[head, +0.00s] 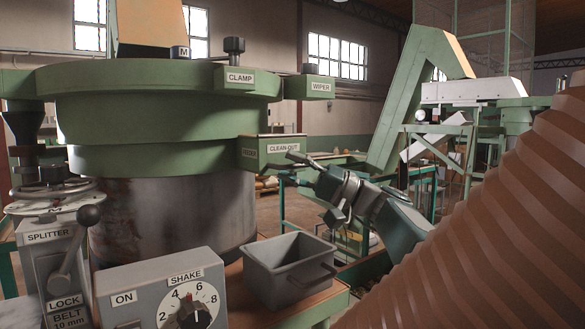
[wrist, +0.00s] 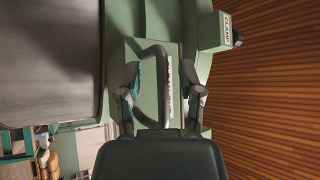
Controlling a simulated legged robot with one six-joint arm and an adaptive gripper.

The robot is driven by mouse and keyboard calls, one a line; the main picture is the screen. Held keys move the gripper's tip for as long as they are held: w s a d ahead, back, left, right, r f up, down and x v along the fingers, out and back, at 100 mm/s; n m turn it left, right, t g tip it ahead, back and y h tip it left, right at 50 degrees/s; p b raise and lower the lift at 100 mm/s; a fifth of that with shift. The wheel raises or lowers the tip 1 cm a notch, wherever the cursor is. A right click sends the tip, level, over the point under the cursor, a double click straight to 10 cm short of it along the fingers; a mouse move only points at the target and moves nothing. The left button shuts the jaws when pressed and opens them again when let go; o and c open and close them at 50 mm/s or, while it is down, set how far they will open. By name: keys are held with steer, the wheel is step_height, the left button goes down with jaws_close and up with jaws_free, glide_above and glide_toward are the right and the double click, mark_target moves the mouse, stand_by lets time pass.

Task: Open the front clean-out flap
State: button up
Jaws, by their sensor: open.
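The front clean-out flap (head: 268,149) is a green boxed panel with a CLEAN-OUT label, low on the front of the green hopper (head: 160,100). It looks shut. In the wrist view the flap (wrist: 189,118) is straight ahead, with its label turned sideways. A dark looped handle (wrist: 153,48) stands in front of it. My gripper (head: 297,169) is at the flap's lower right in the head view. It is open; in the wrist view its fingertips (wrist: 159,76) lie either side of the handle loop. I cannot tell whether they touch it.
A grey open bin (head: 262,272) stands on a wooden ledge below the flap. A control box with a SHAKE dial (head: 188,310) and a splitter lever (head: 88,215) are at front left. CLAMP (head: 240,78) and WIPER (head: 320,87) blocks sit above. A ribbed brown surface (head: 500,230) fills the right.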

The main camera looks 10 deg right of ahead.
jaws_close()
